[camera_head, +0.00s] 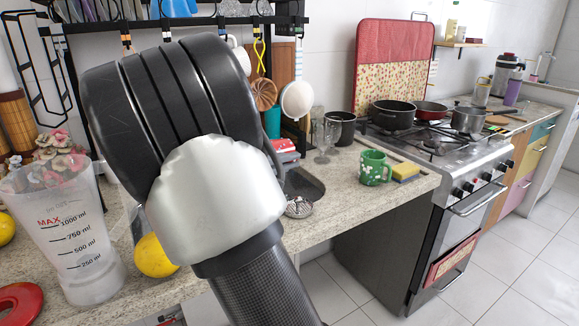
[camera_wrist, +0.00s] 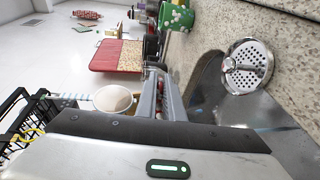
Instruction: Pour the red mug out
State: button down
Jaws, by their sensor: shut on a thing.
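A green mug (camera_head: 374,167) and yellow sponge (camera_head: 405,171) stand on the counter's right part. A round strainer (camera_head: 299,207) lies by the sink. A glass (camera_head: 325,140) stands behind. A measuring jug (camera_head: 68,235) and a yellow fruit (camera_head: 155,257) are at left. A rack hangs above.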

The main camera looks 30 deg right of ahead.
jog(key=shift+a+f+h+b, duration=0.15)
jog(key=shift+f+h+b, duration=0.3)
jog(key=shift+b, duration=0.2)
jog(key=shift+s+r+t+h, duration=0.15)
jog(key=shift+r+t+h, duration=0.1)
jog(key=shift+t, duration=0.05)
jog(key=shift+r+y+p, duration=0.3)
jog(key=shift+y+p, duration=0.1)
jog(key=shift+p, duration=0.55)
jog(key=g+y+p, duration=0.1)
jog(key=y+p, duration=0.1)
jog(key=p, duration=0.2)
jog(key=shift+r+p, duration=0.2)
jog(key=shift+p, duration=0.15)
jog(key=y+p, duration=0.1)
jog(key=p, duration=0.1)
jog(key=y+p, duration=0.1)
jog(key=p, duration=0.2)
jog(key=shift+r+g+y, duration=0.2)
jog(key=shift+g+y, duration=0.2)
jog(key=y+p, duration=0.1)
jog(key=p, duration=0.2)
jog(key=shift+f, duration=0.1)
jog(key=shift+a, duration=0.15)
